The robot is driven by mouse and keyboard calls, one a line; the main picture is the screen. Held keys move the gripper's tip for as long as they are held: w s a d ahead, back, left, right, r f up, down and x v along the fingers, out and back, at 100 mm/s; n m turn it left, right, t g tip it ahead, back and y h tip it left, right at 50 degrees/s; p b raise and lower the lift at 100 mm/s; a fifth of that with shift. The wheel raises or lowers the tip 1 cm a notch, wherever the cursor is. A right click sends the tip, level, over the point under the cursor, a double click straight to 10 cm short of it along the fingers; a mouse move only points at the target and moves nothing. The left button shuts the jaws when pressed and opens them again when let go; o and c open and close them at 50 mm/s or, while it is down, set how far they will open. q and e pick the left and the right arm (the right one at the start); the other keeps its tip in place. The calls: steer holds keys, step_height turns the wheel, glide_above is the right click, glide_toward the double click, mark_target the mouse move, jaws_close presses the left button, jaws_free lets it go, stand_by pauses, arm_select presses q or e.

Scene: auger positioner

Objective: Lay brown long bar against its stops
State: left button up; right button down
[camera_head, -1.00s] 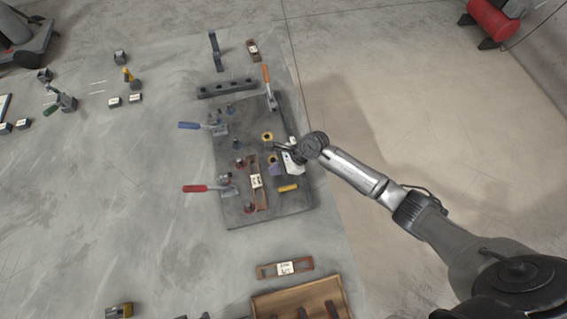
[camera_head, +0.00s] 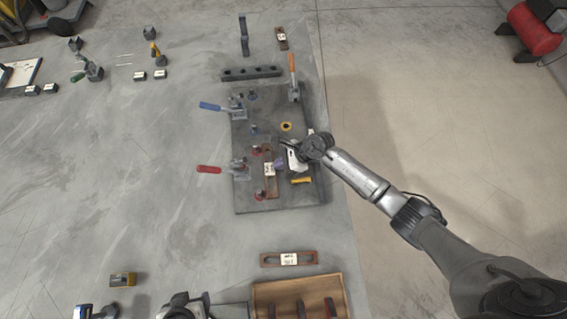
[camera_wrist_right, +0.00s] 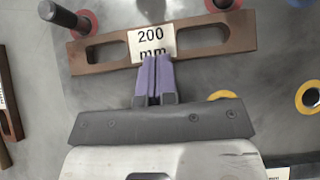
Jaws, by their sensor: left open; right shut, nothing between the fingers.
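The brown long bar (camera_head: 269,186), labelled 200 mm, lies on the dark plate (camera_head: 306,115); it also shows in the right wrist view (camera_wrist_right: 236,38). Red-based pins (camera_head: 260,195) stand along its left side in the head view. In the wrist view one pin (camera_wrist_right: 64,17) is by its left end and another (camera_wrist_right: 222,4) by its right end. I cannot tell if both touch. My right gripper (camera_head: 281,164) is shut and empty, its purple fingertips (camera_wrist_right: 151,58) at the bar's near edge by the label. My left gripper (camera_head: 190,303) is open, partly visible at the bottom edge.
Red-handled (camera_head: 210,169), blue-handled (camera_head: 212,106) and orange-handled (camera_head: 292,63) clamps stand around the plate. A yellow-ringed hole (camera_head: 286,127) and a yellow piece (camera_head: 301,181) are near my right gripper. Another brown bar (camera_head: 273,259) and a wooden tray (camera_head: 262,296) lie below.

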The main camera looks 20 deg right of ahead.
steer(key=shift+a, duration=0.25)
